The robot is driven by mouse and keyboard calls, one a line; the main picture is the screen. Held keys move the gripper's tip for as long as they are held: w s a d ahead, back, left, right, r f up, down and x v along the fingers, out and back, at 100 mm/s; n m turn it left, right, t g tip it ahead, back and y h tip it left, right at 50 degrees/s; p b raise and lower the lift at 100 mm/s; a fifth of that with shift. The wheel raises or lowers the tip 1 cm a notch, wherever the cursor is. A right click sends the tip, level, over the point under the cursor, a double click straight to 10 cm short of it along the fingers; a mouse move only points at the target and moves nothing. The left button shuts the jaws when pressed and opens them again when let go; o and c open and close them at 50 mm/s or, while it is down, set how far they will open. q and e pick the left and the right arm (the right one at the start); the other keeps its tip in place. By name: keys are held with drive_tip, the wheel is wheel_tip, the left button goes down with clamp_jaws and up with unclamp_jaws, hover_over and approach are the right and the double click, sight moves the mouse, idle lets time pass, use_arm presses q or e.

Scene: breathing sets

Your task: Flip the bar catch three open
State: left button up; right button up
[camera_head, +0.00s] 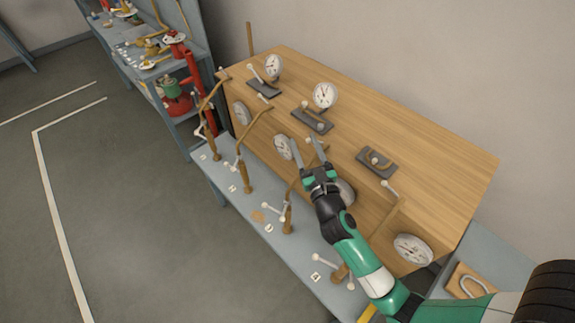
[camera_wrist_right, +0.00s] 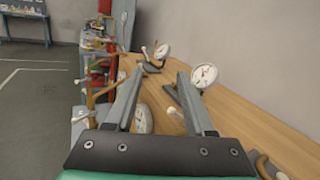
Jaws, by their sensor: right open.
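Several brown posts with bent pipes and white-ended bars stand along the front of a wooden box (camera_head: 420,135). Small white number cards lie by them, too small to read, so I cannot tell surely which catch is three. The third post from the far end (camera_head: 288,220) has a white-ended bar (camera_head: 272,211) beside it and a card (camera_head: 269,228) in front. My right gripper (camera_head: 306,141) is open and empty, above the box's front edge near a round gauge (camera_head: 283,147). In the right wrist view its fingers (camera_wrist_right: 160,76) are spread apart. My left gripper is not in view.
On the box top are dark plates with levers (camera_head: 376,163) and standing gauges (camera_head: 325,95). Another gauge (camera_head: 412,249) is on the box front. A grey-blue bench (camera_head: 300,258) runs below. A shelf with red equipment (camera_head: 176,95) stands at upper left. The floor (camera_head: 130,210) is clear.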

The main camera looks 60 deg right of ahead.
drive_tip(key=g+b, duration=0.1)
drive_tip(key=b, duration=0.1)
approach(309, 139)
drive_tip(key=a+r, duration=0.2)
drive_tip(key=a, duration=0.2)
wheel_tip(309, 139, down, 3)
drive_tip(key=d+b, duration=0.1)
drive_tip(key=d, duration=0.2)
drive_tip(key=shift+g, duration=0.3)
drive_tip(key=b+x, duration=0.2)
drive_tip(key=x, duration=0.8)
drive_tip(key=shift+w+d+r, duration=0.2)
drive_tip(key=shift+d, duration=0.2)
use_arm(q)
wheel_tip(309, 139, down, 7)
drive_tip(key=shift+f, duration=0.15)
use_arm(e)
drive_tip(key=shift+c, duration=0.2)
clamp_jaws()
